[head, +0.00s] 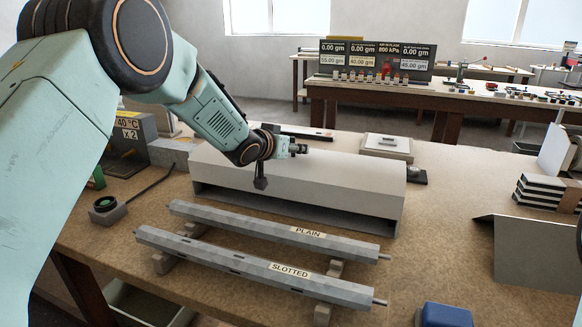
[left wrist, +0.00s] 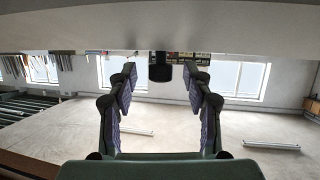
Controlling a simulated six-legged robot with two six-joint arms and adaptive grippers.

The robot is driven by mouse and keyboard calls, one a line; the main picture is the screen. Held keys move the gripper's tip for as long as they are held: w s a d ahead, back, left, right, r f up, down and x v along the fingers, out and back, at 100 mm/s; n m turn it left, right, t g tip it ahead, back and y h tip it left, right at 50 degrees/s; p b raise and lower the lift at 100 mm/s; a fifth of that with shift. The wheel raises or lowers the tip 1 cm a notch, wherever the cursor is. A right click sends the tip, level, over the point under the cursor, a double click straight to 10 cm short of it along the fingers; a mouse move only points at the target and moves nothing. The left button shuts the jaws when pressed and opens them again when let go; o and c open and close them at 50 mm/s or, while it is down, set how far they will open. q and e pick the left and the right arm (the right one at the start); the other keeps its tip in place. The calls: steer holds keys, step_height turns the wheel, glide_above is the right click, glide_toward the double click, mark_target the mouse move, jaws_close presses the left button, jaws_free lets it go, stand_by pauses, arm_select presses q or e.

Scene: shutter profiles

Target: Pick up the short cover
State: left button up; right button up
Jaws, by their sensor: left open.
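Two folded covers show in the head view. The shorter one, a grey bent cover (head: 535,250), stands at the right of the bench, cut off by the picture edge. A long beige cover (head: 330,180) with an open front lies across the middle. My left gripper (head: 298,149) is above the long cover's top, well left of the short one. In the left wrist view its two fingers (left wrist: 160,105) are apart, with nothing between them. That view is upside down, with a pale surface along its top edge and a dark knob-like thing just beyond the fingers. My right gripper is not seen.
Two bars, PLAIN (head: 300,232) and SLOTTED (head: 285,268), lie on supports in front of the long cover. A blue block (head: 447,314) is at the front edge. Stacked black and white strips (head: 540,192) stand behind the short cover.

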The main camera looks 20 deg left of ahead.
arm_select(q)
steer(key=shift+s+r, duration=0.15)
steer(key=shift+s, duration=0.05)
steer(key=shift+c, duration=0.4)
steer(key=shift+w+a+f, duration=0.1)
steer(key=shift+w+f, duration=0.15)
steer(key=shift+w, duration=0.05)
steer(key=c, duration=0.4)
steer(key=shift+s+r, duration=0.2)
steer(key=c, duration=0.5)
jaws_close()
steer(key=shift+w+f, duration=0.1)
steer(key=shift+w, duration=0.05)
steer(key=shift+r, duration=0.2)
